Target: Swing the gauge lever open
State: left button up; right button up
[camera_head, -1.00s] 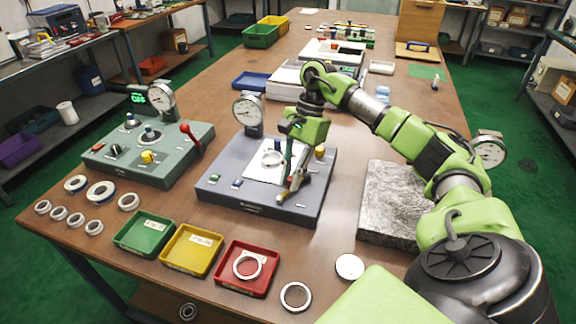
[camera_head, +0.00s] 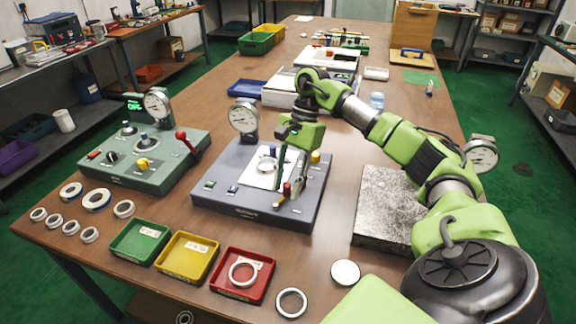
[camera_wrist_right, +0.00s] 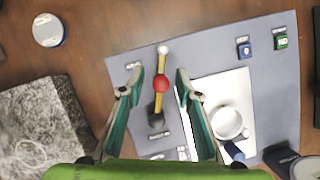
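The blue-grey gauge fixture (camera_head: 215,200) stands mid-table with its dial gauge (camera_head: 243,116) upright at the back. Its lever (camera_head: 287,188) is a yellow rod with a red ball; in the right wrist view the lever (camera_wrist_right: 161,86) runs from a black base to a white tip. My right gripper (camera_head: 291,178) points down over the lever. In the wrist view the right gripper (camera_wrist_right: 160,74) is open, its fingers on either side of the red ball, with gaps showing. A metal ring (camera_wrist_right: 228,121) lies on the white plate beside it. My left gripper is not in view.
A green gauge unit (camera_head: 150,175) with a red-knobbed lever stands left. Green (camera_head: 118,247), yellow (camera_head: 165,262) and red (camera_head: 222,283) trays line the front. A granite block (camera_head: 385,205) is right of the fixture. Several loose rings lie at front left.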

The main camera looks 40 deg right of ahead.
jog(key=v, duration=1.2)
dwell(0.4)
